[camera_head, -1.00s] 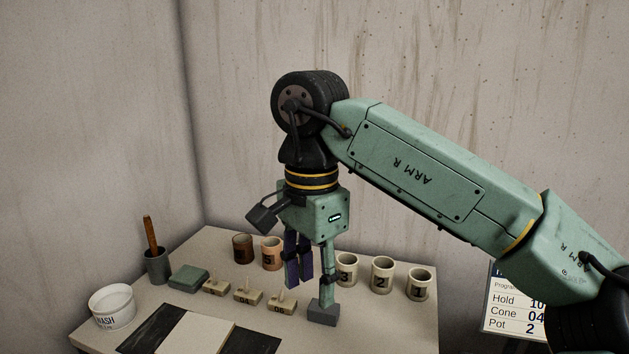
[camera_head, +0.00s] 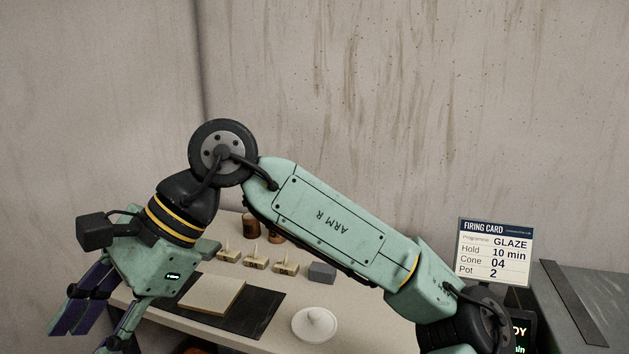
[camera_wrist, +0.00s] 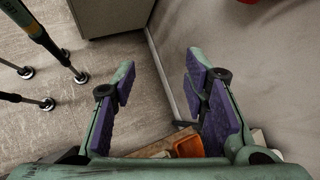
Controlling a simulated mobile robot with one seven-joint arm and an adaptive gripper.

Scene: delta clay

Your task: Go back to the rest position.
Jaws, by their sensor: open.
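My gripper (camera_head: 85,335) is at the lower left in the head view, off the table's left front side and tilted down to the left. Its purple-padded fingers are spread apart with nothing between them; the tips are partly cut off by the frame edge. In the wrist view my gripper (camera_wrist: 160,68) is open and empty above the floor. My arm stretches across the table from the right and hides part of it.
Cone blocks (camera_head: 257,262), a grey block (camera_head: 322,273), a pale board (camera_head: 212,293) on a dark mat and a white lidded disc (camera_head: 315,323) stand on the table. A firing card (camera_head: 495,252) is at right. The wrist view shows stand legs (camera_wrist: 46,45) on the floor.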

